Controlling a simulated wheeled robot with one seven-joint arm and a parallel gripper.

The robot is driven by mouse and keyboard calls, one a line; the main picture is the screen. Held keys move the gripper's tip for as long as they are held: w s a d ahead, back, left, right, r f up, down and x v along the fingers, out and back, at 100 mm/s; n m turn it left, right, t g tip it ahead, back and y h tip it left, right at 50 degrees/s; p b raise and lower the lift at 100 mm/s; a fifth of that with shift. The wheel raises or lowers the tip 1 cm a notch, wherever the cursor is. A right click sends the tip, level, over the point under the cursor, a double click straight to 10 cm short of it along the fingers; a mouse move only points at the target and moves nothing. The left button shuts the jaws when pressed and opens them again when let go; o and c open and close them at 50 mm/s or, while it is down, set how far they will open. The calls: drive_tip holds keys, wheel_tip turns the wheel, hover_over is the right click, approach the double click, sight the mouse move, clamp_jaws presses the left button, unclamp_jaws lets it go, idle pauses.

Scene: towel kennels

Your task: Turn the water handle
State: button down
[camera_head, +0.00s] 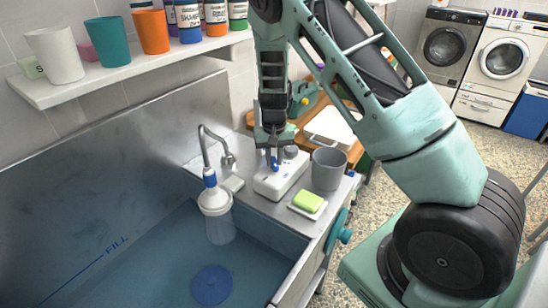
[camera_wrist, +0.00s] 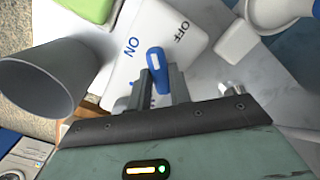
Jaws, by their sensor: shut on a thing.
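A white box (camera_head: 282,178) stands on the metal ledge beside the sink. The handle also shows in the head view (camera_head: 275,164). My gripper (camera_head: 273,157) reaches down onto the box from above. In the wrist view my gripper (camera_wrist: 157,85) has a finger on each side of the handle and is shut on it. The handle's lower part is hidden between the fingers.
A grey cup (camera_head: 328,169) stands close right of the box. Green soap (camera_head: 308,201) lies on a white dish in front. The tap (camera_head: 216,142) with a white-and-blue fitting hangs over the basin at left. A shelf (camera_head: 130,74) with cups and bottles is above.

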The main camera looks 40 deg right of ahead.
sight(274, 160)
drive_tip(key=shift+m, duration=1.3)
drive_tip(key=shift+w, duration=0.1)
drive_tip(key=c, duration=1.3)
unclamp_jaws()
drive_tip(key=shift+r, duration=0.15)
wheel_tip(274, 160, up, 17)
drive_tip(key=b, duration=0.2)
drive_tip(key=shift+r+b, duration=0.1)
drive_tip(key=shift+b, duration=0.3)
